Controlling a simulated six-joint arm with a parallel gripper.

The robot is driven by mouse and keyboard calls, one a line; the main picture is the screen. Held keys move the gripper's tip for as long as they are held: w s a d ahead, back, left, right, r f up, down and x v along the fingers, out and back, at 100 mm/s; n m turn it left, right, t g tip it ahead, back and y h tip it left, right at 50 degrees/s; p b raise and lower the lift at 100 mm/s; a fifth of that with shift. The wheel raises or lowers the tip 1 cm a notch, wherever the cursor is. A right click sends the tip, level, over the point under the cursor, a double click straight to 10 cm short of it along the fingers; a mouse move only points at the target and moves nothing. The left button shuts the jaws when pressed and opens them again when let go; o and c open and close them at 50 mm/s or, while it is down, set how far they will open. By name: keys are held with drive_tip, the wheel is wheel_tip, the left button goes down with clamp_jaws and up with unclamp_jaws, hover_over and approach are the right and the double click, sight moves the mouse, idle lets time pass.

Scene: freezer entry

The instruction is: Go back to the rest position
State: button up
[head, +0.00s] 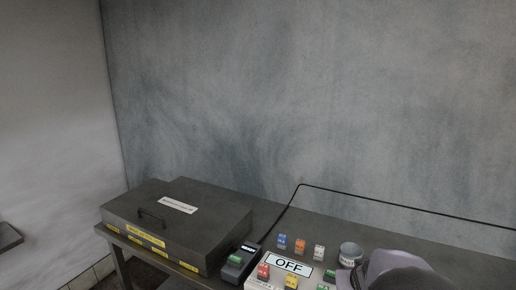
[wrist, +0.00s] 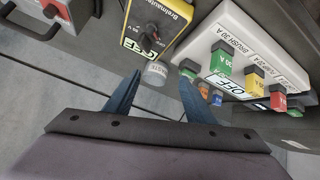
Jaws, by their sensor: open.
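My gripper (wrist: 160,76) shows in the wrist view with its two blue fingers spread apart and nothing between them that they touch. A small pale cup (wrist: 155,73) appears beyond the fingertips; I cannot tell how far away it is. In the head view, part of my arm is at the bottom right edge, and the fingers cannot be made out there. The task names no object.
A dark case (head: 178,222) with a handle lies on the bench's left. Beside it are a black device (head: 240,262), an OFF plate (head: 288,266), several coloured blocks and a grey cup (head: 350,253). A yellow meter (wrist: 157,25) and white block holder (wrist: 235,32) fill the wrist view's top.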

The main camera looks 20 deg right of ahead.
drive_tip(key=s+a+f+n+g+y, duration=0.1)
drive_tip(key=s+a+f+g+y, duration=0.15)
drive_tip(key=a, duration=0.95)
drive_tip(key=s+a+f+n+g+y+b, duration=0.1)
drive_tip(key=s+a+f+g+b, duration=0.1)
drive_tip(key=s+a+f, duration=0.2)
drive_tip(key=s+a+f+n+g+y+b, duration=0.1)
drive_tip(key=s+a+f, duration=0.3)
drive_tip(key=s+a, duration=0.5)
drive_tip(key=a+n+g+y, duration=0.1)
drive_tip(key=a, duration=0.4)
drive_tip(key=shift+s+f+n+b, duration=0.3)
drive_tip(key=shift+s+f+b, duration=0.05)
drive_tip(key=shift+f+g, duration=0.1)
drive_tip(key=shift+g, duration=0.15)
wheel_tip(320, 180, down, 30)
drive_tip(key=b, duration=3)
